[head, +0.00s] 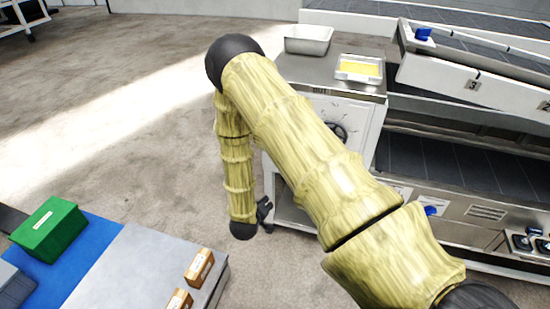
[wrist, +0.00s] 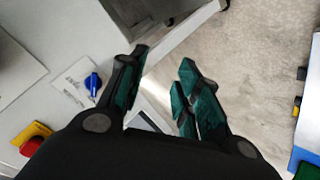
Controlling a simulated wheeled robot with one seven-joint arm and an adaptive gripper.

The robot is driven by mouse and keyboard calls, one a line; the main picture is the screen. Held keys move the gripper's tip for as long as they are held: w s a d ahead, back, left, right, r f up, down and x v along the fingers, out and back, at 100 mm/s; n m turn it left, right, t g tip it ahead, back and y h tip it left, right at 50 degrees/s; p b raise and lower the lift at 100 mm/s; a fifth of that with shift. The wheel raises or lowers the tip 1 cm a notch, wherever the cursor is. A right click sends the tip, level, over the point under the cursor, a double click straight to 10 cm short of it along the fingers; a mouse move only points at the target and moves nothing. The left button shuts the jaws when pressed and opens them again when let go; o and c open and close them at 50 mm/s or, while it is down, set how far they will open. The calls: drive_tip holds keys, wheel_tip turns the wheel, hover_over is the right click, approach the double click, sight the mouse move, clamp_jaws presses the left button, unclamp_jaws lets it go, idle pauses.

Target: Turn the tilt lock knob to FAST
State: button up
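A blue knob (wrist: 93,82) sits on a white labelled plate on a light machine panel, at the left of the wrist view. Its lettering is too small to read, so I cannot tell its setting. In the head view, a blue knob (head: 430,210) shows on the machine's lower front panel, and another blue part (head: 422,34) sits on the upper deck. I cannot tell which matches the wrist view's knob. My gripper (wrist: 164,58) is open and empty, its left finger just right of the knob in the picture. It also shows small in the head view (head: 266,209), beside the cabinet.
A red button on a yellow base (wrist: 32,140) is below the knob. The machine's cabinet (head: 360,125) carries a metal pan (head: 308,40) and a tray with yellow contents (head: 359,68). A table with a green box (head: 48,229) stands at lower left. Bare floor lies between.

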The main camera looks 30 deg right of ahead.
drive_tip(key=w+d+r+m+g+h, duration=0.25)
drive_tip(key=w+d+r+h, duration=0.35)
drive_tip(key=w+r, duration=0.45)
drive_tip(key=x, duration=1.1)
drive_tip(key=shift+w+a+f+t, duration=0.25)
drive_tip(key=shift+w+t, duration=0.1)
drive_tip(key=shift+t, duration=0.1)
clamp_jaws()
